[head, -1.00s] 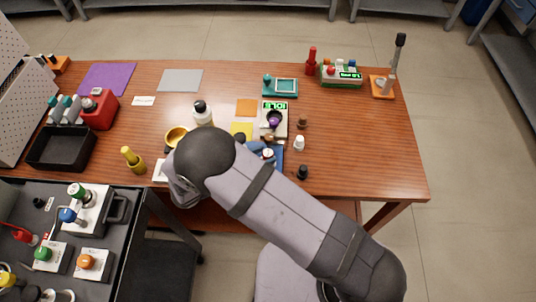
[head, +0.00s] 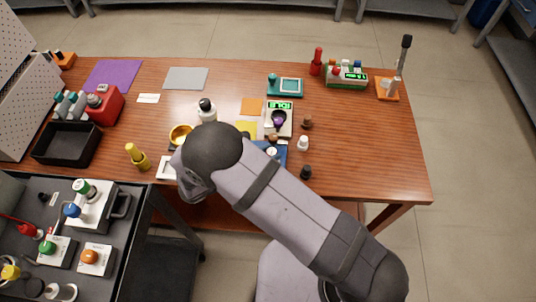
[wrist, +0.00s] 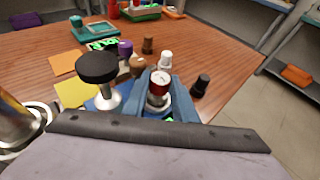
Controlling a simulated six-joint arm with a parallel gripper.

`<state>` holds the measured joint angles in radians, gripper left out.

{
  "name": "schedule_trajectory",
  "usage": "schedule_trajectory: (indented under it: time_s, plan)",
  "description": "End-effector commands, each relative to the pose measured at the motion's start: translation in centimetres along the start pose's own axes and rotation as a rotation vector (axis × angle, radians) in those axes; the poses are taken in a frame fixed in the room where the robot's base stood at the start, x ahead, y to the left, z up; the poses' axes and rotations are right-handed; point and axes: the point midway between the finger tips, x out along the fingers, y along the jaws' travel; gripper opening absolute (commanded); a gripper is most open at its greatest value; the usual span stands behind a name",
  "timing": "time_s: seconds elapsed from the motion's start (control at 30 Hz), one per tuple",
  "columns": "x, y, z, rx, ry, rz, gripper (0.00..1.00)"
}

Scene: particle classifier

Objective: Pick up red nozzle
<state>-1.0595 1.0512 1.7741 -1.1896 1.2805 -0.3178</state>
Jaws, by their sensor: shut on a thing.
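In the wrist view a short red nozzle (wrist: 159,82) with a pale top stands upright between two blue finger-like parts. I take these for my gripper (wrist: 160,104), shut on it. Its lower end is partly hidden by the blue parts, so I cannot tell whether it touches anything below. In the head view my arm covers most of the gripper. A taller red bottle-shaped piece (head: 317,62) stands apart at the back of the table.
A black-capped silver piece (wrist: 98,78) stands close left of the gripper. White (head: 303,143), black (head: 306,172) and brown (head: 307,122) small pieces stand to the right. A scale (head: 278,117) is behind. The table's right front is clear.

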Motion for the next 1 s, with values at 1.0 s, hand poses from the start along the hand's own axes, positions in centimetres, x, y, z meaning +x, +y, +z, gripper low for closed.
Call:
schedule_trajectory:
  time_s: [1.0]
  plan:
    - [-3.6, 0.0, 8.8, 0.001, -0.001, -0.001, 0.01]
